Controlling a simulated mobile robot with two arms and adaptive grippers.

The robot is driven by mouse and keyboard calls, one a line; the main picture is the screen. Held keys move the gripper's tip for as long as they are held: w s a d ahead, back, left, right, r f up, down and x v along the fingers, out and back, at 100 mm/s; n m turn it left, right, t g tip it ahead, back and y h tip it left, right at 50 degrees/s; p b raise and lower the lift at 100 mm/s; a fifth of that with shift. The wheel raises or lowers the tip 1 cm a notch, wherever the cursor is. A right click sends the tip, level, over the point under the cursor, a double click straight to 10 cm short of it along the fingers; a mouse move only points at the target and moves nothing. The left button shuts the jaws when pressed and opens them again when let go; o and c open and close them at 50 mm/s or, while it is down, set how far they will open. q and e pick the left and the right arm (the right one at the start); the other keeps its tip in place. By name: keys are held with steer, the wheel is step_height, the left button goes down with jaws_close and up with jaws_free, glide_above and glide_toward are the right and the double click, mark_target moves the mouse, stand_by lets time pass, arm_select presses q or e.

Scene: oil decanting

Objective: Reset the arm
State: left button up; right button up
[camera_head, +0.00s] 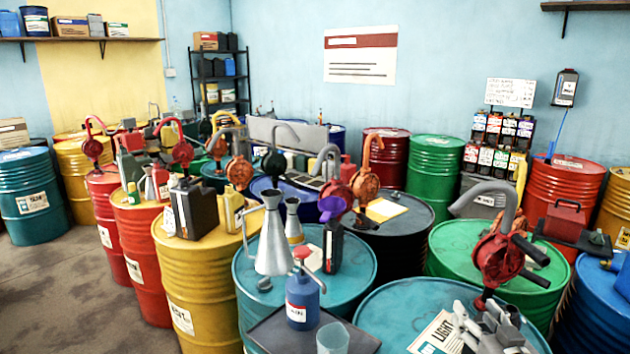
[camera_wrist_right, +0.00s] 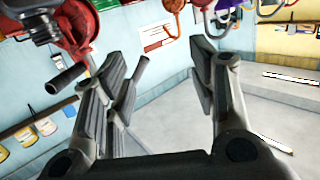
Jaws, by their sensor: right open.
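My right gripper (camera_head: 490,328) is at the bottom right of the head view, over the teal drum with the LIGHT label (camera_head: 438,334). In the right wrist view its fingers (camera_wrist_right: 162,75) stand wide apart with nothing between them. My left gripper is not in view.
A blue oil can (camera_head: 302,300) and a clear cup (camera_head: 332,338) stand on a dark tray (camera_head: 270,330) left of the gripper. A metal funnel can (camera_head: 271,240) is behind them. Crowded drums with pumps fill the middle; bare floor (camera_head: 60,300) lies at left.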

steer(key=s+a+f+n+g+y, duration=0.1)
steer(key=s+a+f+n+g, duration=0.1)
steer(key=s+a+f+g, duration=0.6)
steer(key=s+f+g, duration=0.1)
steer(key=s+f, duration=0.5)
steer(key=s+a+f+g+h, duration=0.1)
steer(key=s+a+f+g, duration=0.1)
steer(key=s, duration=0.8)
steer(key=s+a+f+g, duration=0.1)
steer(key=s+f+g, duration=0.1)
steer(key=s+f, duration=0.5)
steer(key=s+f+g+b, duration=0.2)
steer(key=f+b, duration=0.9)
steer(key=f, duration=2.5)
steer(key=s+d+f+b, duration=0.1)
steer(key=s+f+b, duration=0.3)
steer(key=s+f, duration=0.4)
steer(key=s+d+f+b, duration=0.1)
steer(key=s+f+b, duration=0.3)
steer(key=s+f, duration=0.5)
step_height(320, 180, down, 7)
steer(key=shift+s+d+r+n+g, duration=0.1)
steer(key=shift+s+d+n+g, duration=0.2)
